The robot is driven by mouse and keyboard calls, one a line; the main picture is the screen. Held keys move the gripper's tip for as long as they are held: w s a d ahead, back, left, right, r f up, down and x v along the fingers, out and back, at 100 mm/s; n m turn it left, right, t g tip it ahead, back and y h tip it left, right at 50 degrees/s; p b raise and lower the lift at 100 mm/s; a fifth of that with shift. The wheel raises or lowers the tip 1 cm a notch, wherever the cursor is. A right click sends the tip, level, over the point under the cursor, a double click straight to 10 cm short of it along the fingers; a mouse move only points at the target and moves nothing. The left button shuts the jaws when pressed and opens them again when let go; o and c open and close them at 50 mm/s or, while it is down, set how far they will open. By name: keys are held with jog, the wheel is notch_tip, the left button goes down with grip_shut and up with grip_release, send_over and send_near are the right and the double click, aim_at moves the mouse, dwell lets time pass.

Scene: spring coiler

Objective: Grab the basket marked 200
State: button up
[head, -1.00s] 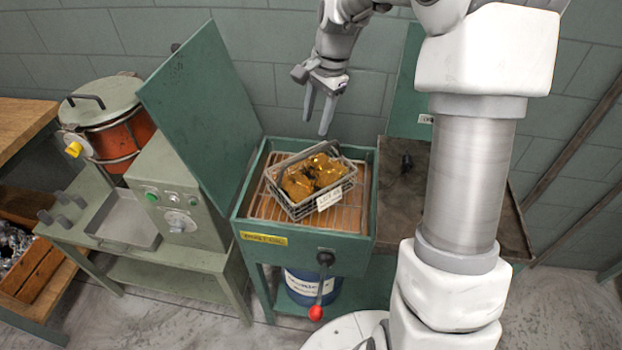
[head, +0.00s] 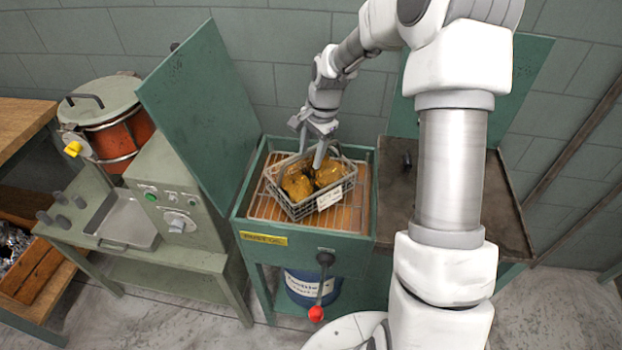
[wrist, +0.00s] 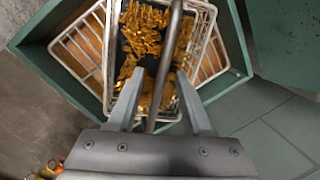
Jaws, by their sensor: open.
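The wire basket (head: 300,207) with a white tag sits on the rack inside the green open-lidded box. It holds golden-brown pieces, and the writing on its tag (head: 329,198) is too small to read. My gripper (head: 311,160) is open over the far part of the basket, fingers pointing down. In the wrist view, the basket's handle bar (wrist: 166,65) runs between the two fingers (wrist: 160,105) of my open gripper. The basket (wrist: 115,50) also shows there with the golden pieces below the handle. I cannot tell whether a finger touches the bar.
The green box (head: 305,238) has a raised lid on its left and a red-knobbed lever (head: 316,313) in front. A grey-green machine (head: 170,200) and an orange lidded pot (head: 118,135) stand left. A dark open tank (head: 435,205) stands right, behind my arm.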

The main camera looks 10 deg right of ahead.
grip_shut()
jog(key=shift+r, duration=0.1)
dwell(1.2)
